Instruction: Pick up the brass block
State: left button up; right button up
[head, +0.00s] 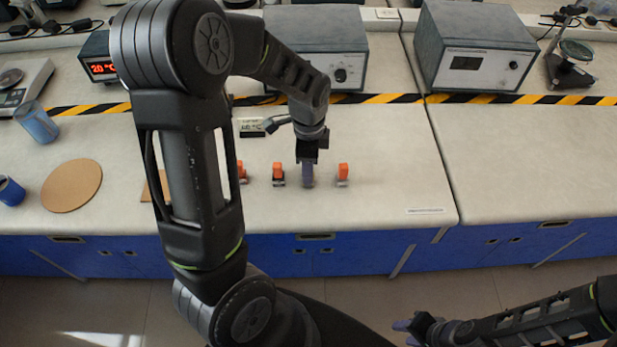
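I cannot make out a brass block for certain; it may be hidden behind my arm or gripper. Small orange-topped pieces on dark and grey bases stand in a row on the pale bench: one (278,174) left of my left gripper, one (343,174) to its right, and one (241,171) partly behind my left arm. My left gripper (307,180) points down at the bench between two of these pieces. Its purplish fingers show edge-on, so its opening and anything between them are hidden. My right gripper (407,332) is low at the bottom, away from the bench, its fingertips apart and empty.
A round cork mat (72,186), a blue cup (10,191) and a bluish beaker (38,122) are at left. Grey instrument boxes (476,50) stand behind the striped tape (520,99). The bench's right part (530,160) is clear.

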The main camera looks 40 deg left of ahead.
pick_arm(q)
grip_shut()
dwell(0.4)
dwell(1.0)
